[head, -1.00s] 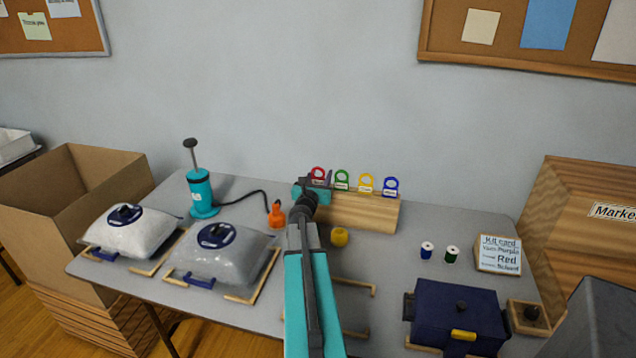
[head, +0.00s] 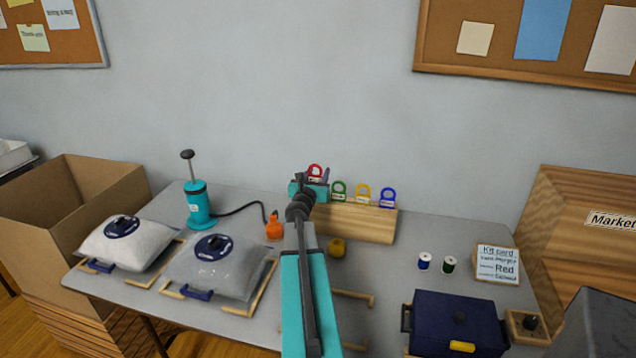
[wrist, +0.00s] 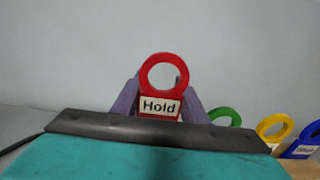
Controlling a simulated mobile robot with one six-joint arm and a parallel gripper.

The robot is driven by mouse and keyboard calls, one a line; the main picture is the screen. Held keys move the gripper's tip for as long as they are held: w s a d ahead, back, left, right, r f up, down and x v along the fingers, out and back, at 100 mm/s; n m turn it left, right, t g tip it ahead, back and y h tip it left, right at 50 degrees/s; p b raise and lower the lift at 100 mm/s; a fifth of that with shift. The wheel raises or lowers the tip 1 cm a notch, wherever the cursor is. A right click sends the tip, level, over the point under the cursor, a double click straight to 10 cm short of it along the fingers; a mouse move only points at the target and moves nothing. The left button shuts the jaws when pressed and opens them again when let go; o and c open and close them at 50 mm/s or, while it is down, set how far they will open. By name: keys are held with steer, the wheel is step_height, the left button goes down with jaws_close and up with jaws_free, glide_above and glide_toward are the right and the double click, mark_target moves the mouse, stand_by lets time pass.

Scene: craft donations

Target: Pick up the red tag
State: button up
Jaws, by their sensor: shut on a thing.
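The red tag (head: 315,168) is a ring with a white label reading "Hold", clearest in the wrist view (wrist: 145,75). My gripper (head: 312,179) is shut on it, with one purple-grey finger on each side of its label part in the wrist view (wrist: 159,100). The tag is upright and sits higher than the green tag (head: 339,186), yellow tag (head: 363,189) and blue tag (head: 387,193). Those three stand in a row on the wooden rack (head: 355,222). My gripper hides the rack's left end, so the space under the red tag cannot be seen.
An orange object (head: 274,229) with a black hose stands left of the rack, near a teal pump (head: 197,206). A kit card (head: 497,264), spools and a navy box (head: 455,322) are at right. The wall is close behind.

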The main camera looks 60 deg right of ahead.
steer(key=shift+r+p, duration=0.3)
steer(key=shift+r, duration=2.05)
steer(key=shift+r+p, duration=2.55)
steer(key=shift+r, duration=1)
step_height(320, 180, down, 7)
steer(key=b, duration=0.5)
steer(key=shift+f, duration=0.1)
